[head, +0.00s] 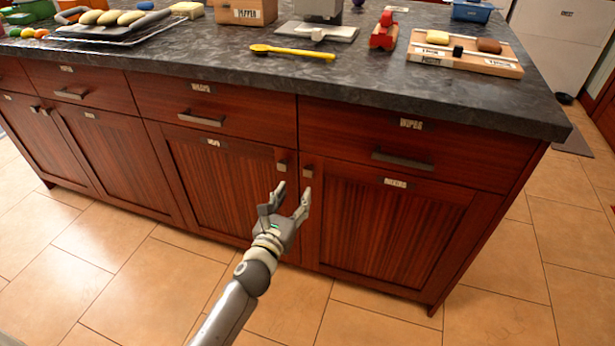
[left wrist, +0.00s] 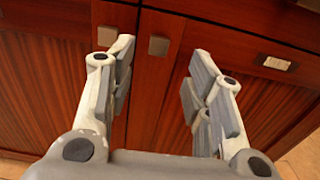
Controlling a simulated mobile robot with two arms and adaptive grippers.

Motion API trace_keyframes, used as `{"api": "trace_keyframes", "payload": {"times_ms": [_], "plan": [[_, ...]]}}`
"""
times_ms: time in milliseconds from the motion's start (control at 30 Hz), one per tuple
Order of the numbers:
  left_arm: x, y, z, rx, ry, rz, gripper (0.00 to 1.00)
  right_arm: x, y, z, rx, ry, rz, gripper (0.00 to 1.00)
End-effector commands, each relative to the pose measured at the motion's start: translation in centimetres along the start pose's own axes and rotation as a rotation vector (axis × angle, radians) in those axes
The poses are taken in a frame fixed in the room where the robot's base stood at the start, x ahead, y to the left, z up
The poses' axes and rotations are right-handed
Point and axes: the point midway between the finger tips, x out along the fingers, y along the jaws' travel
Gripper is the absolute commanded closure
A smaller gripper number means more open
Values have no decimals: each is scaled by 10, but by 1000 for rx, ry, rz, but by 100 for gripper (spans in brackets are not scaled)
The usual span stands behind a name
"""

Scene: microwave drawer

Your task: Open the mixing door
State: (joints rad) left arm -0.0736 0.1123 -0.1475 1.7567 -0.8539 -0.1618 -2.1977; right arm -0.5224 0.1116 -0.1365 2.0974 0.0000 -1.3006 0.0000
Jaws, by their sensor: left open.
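The island cabinet has a right-hand lower door (head: 385,230) with a pale label (head: 397,183) that is too small to read surely. Its small square metal knob (head: 308,171) is at the door's upper left corner. The neighbouring door (head: 215,185) has a label and a knob (head: 282,166) at its upper right corner. My left gripper (head: 291,192) is open and empty, in front of the seam, just below both knobs in the picture. In the left wrist view, the right door's knob (left wrist: 159,45) shows between the open fingers (left wrist: 158,65). Both doors look shut. My right gripper is not in view.
Drawers with bar handles (head: 402,160) run above the doors, under a dark countertop (head: 225,63). On top are a yellow spoon (head: 292,51), a wooden tray (head: 465,55), a red object (head: 384,32) and other items. The tiled floor (head: 490,315) before the cabinet is clear.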

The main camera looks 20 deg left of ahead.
Motion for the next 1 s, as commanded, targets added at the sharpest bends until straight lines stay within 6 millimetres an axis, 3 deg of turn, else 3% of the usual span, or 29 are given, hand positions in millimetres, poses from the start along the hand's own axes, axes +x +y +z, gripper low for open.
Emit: {"api": "trace_keyframes", "payload": {"times_ms": [300,500,700,1000], "plan": [[54,0,0,-3,-1,1,54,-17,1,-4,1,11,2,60],[79,0,-1,-4,0,0,54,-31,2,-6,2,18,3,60],[90,-1,-1,-4,1,-1,54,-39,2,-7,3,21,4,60],[92,0,-1,-4,2,0,54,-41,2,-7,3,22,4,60]]}}
